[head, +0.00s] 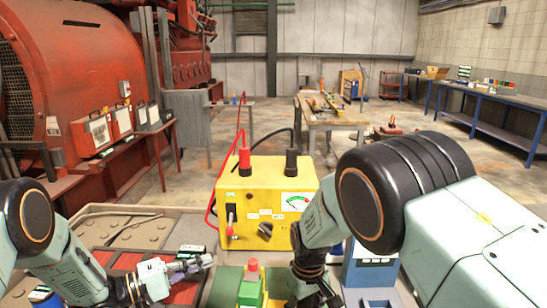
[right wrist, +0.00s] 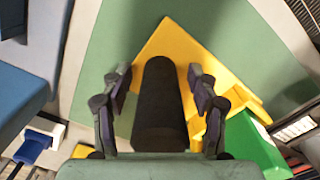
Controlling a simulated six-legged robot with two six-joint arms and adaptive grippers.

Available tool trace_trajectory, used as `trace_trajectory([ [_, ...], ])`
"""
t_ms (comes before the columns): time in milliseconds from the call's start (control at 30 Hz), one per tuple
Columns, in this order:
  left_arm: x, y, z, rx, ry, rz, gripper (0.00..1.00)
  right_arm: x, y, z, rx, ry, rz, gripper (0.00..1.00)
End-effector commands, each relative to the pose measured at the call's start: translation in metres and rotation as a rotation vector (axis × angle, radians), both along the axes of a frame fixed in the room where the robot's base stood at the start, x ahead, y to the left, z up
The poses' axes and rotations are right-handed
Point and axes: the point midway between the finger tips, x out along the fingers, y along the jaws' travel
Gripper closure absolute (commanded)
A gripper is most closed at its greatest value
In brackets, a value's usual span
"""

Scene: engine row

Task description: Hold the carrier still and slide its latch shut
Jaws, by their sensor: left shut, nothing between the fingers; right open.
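A green carrier (head: 222,288) lies at the bottom middle of the head view, with a green-and-yellow block and red knob (head: 252,268) on it; I take this to be the latch but cannot tell its position. In the right wrist view a black post (right wrist: 158,105) stands over the carrier's green and yellow surface (right wrist: 110,45). My right gripper (right wrist: 158,95) is open, its fingers on both sides of the post with gaps visible. My left gripper (head: 198,263) is shut and empty, left of the carrier and apart from the red knob.
A yellow box (head: 270,180) with red and black terminals, a lever and a gauge stands just behind the carrier. A tray (head: 95,212) with red panels lies at left. A blue device (head: 370,270) stands to the right, partly hidden by my right arm.

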Motion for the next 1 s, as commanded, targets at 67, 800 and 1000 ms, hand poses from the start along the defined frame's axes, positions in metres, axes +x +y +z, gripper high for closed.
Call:
trace_trajectory([
  [67,0.000,0.000,0.000,0.000,0.000,0.000,1.00,0.000,0.000,0.000,-0.001,0.001,0.000,0.40],
  [800,0.000,0.000,0.000,0.000,0.000,0.000,1.00,0.000,0.001,0.077,-0.002,-0.004,0.003,0.40],
  [1000,0.000,0.000,0.000,0.000,0.000,0.000,1.00,0.000,0.001,0.082,-0.003,-0.004,0.005,0.40],
])
